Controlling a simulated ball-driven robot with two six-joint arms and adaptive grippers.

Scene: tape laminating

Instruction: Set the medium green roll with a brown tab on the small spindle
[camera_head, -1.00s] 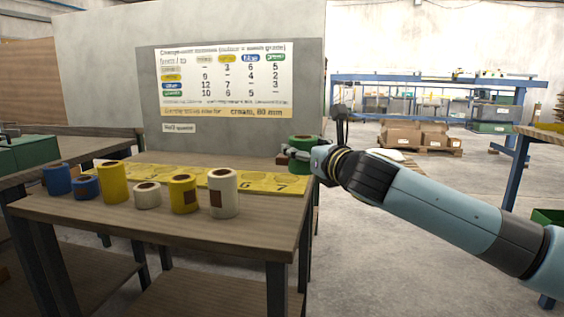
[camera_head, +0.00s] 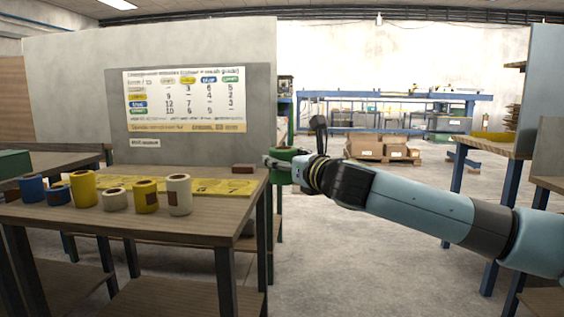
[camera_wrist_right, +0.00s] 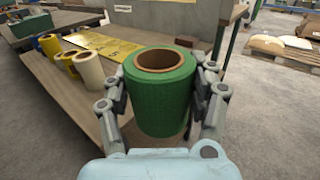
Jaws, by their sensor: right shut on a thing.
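The green roll (camera_wrist_right: 160,95) has a brown core and stands upright between the fingers of my right gripper (camera_wrist_right: 162,100) in the right wrist view. The right gripper is shut on it. In the head view the green roll (camera_head: 281,167) is partly hidden by the gripper (camera_head: 290,168), just off the right edge of the wooden table. The brown tab does not show on the roll's visible side. No spindle can be made out in either view. My left gripper is not in view.
The wooden table (camera_head: 205,222) holds several rolls, including a tall cream one (camera_head: 179,195), and a numbered yellow strip (camera_head: 222,187). A brown block (camera_head: 243,169) lies near its back right corner. A chart board (camera_head: 185,100) stands behind. Open floor (camera_head: 345,240) lies to the right.

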